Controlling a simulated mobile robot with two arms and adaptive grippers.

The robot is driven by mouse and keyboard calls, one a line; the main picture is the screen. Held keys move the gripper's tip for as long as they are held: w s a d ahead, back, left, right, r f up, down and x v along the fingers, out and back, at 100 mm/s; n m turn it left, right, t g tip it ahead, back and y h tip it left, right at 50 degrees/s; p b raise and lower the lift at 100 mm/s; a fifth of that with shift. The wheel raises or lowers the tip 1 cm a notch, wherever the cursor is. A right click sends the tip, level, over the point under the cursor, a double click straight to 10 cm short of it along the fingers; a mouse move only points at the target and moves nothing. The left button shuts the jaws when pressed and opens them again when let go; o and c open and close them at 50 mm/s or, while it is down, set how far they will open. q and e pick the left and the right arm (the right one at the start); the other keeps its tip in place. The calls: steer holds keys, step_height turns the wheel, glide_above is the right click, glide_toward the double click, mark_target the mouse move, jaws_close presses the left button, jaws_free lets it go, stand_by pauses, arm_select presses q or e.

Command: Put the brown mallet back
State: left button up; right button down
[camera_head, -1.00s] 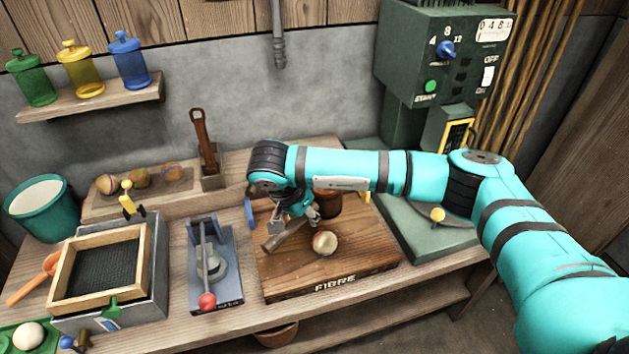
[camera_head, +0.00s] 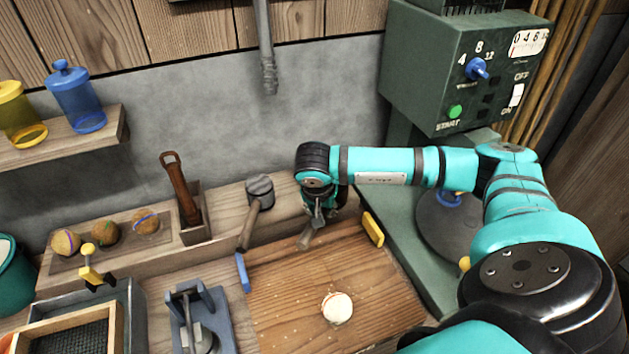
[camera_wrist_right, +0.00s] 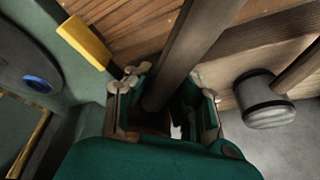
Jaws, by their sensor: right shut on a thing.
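My right gripper (camera_head: 320,212) is shut on the brown mallet, above the back edge of the wooden board (camera_head: 290,285). In the head view, only the end of its handle (camera_head: 306,240) shows, slanting out below the gripper. In the right wrist view, the brown handle (camera_wrist_right: 200,45) runs between the fingers of the right gripper (camera_wrist_right: 165,105); the mallet's head is mostly hidden. A second mallet with a grey head (camera_head: 260,190) lies on the back ledge, left of the gripper; it also shows in the right wrist view (camera_wrist_right: 262,100). My left gripper is not in view.
A pale ball (camera_head: 337,308) sits on the board. A blue stop (camera_head: 242,272) and a yellow stop (camera_head: 373,230) stand at its sides. A wooden holder with a brown-handled tool (camera_head: 182,192) and several balls (camera_head: 105,232) occupy the ledge. A green machine (camera_head: 460,65) stands at right.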

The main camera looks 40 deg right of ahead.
steer(key=w+d+b, duration=0.1)
steer(key=w+d, duration=0.1)
steer(key=w, duration=0.1)
steer(key=w+d+f+b, duration=0.1)
steer(key=w+d, duration=0.1)
steer(key=w, duration=0.1)
steer(key=w+d+b, duration=0.1)
steer(key=w+d, duration=0.1)
steer(key=w, duration=0.2)
steer(key=shift+d+f+b, duration=0.15)
steer(key=shift+d+b, duration=0.15)
step_height(320, 180, down, 3)
steer(key=shift+s+f+b, duration=0.1)
steer(key=shift+s+b, duration=0.05)
steer(key=shift+b, duration=1.05)
steer(key=shift+f, duration=0.2)
steer(key=shift+r, duration=0.1)
steer(key=c, duration=1.2)
jaws_free()
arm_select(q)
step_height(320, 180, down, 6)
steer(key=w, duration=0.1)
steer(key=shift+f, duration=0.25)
